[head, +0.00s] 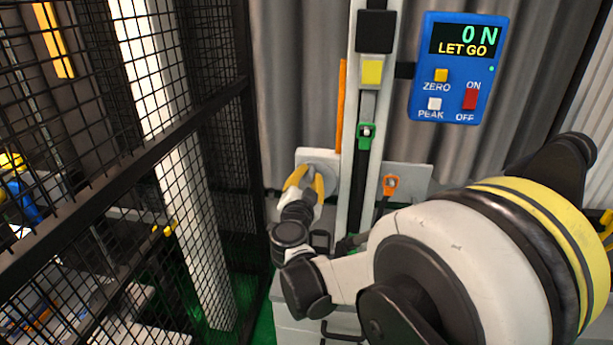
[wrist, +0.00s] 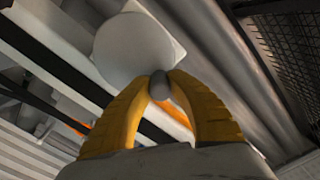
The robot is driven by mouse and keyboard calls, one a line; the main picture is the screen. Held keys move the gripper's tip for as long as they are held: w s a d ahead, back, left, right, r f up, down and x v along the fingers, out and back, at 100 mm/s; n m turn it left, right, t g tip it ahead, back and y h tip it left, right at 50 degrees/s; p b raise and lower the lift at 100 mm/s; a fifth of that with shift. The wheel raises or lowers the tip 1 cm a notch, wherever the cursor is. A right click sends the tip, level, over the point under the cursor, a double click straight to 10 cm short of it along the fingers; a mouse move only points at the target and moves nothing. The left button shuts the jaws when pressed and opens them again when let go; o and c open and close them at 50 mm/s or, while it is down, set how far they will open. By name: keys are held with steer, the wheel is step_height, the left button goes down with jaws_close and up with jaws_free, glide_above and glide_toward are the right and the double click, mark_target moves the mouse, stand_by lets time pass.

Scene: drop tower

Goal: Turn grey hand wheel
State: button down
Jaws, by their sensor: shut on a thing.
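The grey hand wheel (head: 322,166) is mounted on a white plate at the lower left of the tall rail, partly hidden by my fingers in the head view. In the wrist view the wheel (wrist: 133,48) is a round grey disc with a small darker grey knob (wrist: 160,89) near its edge. My gripper (head: 306,174) has yellow fingers. In the wrist view my gripper (wrist: 161,84) is shut on the knob, with one fingertip on each side of it.
A blue readout box (head: 459,68) shows "0 N" and "LET GO". A green clamp (head: 366,133) sits on the rail and an orange-handled part (head: 390,184) to its right. A black mesh fence (head: 120,130) stands close on the left. A grey curtain (head: 300,90) hangs behind.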

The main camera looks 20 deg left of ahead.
steer(key=shift+d, duration=0.2)
stand_by(0.3)
steer(key=c, duration=1.2)
jaws_free()
steer(key=shift+w, duration=0.1)
steer(key=shift+s, duration=0.2)
steer(key=v, duration=1.1)
steer(key=shift+s+d, duration=0.2)
steer(key=shift+s, duration=0.15)
